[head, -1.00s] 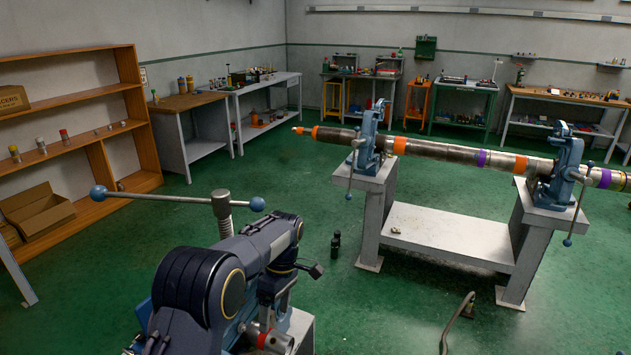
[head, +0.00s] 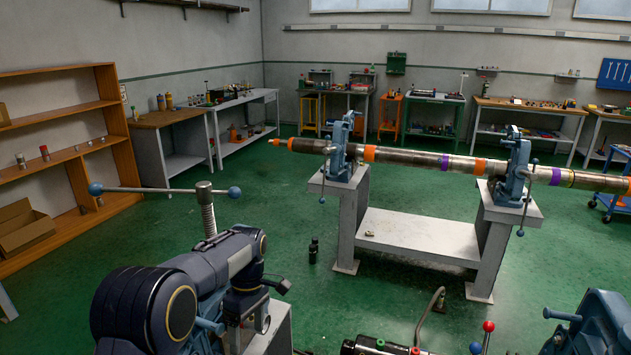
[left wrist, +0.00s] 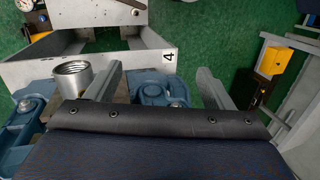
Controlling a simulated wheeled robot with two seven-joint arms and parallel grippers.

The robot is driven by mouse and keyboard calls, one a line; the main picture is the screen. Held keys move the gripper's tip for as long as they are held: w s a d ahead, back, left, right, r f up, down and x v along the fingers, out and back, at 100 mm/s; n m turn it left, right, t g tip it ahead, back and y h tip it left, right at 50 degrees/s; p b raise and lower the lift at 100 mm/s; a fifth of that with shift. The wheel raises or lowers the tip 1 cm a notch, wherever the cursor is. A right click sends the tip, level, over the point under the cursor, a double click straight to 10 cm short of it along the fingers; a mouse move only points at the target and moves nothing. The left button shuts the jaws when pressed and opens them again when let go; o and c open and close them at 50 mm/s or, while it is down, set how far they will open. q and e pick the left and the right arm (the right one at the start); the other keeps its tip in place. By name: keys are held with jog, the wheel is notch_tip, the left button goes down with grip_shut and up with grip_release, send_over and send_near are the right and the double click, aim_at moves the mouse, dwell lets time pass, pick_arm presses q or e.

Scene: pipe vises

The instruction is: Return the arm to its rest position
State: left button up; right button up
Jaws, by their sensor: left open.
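My left arm (head: 190,285) comes in at the lower left of the head view. Its hand is mostly hidden there behind the arm's own links. In the left wrist view my left gripper (left wrist: 160,77) shows two grey fingers spread apart with nothing between them. Beyond the fingers are blue vise parts (left wrist: 155,88) and, to the left, a threaded metal pipe end (left wrist: 72,76); I cannot tell whether the fingers touch either. A vise handle with blue ball ends (head: 150,189) and a threaded screw (head: 207,212) stand right behind the arm. My right gripper is not seen.
A long pipe (head: 408,157) with orange and purple bands lies in two blue vises on a grey stand (head: 418,236). A wooden shelf (head: 122,160) is at left. Blue and black machinery with ball levers (head: 489,327) fills the lower right. Green floor (head: 330,310) lies between.

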pick_arm(q)
jog(key=s+a+r+m+t+h, duration=0.2)
jog(key=s+a+r+m, duration=0.1)
jog(key=s+r, duration=0.3)
jog(key=s+a+r+m+t+h, duration=0.2)
jog(key=s+a+r, duration=0.25)
jog(key=s, duration=0.35)
jog(key=s+d+f+m+t, duration=0.2)
jog(key=s+m+t, duration=0.3)
jog(key=s, duration=1.2)
jog(key=shift+m+b, duration=0.4)
jog(key=shift+m, duration=0.5)
jog(key=shift+d+f, duration=0.1)
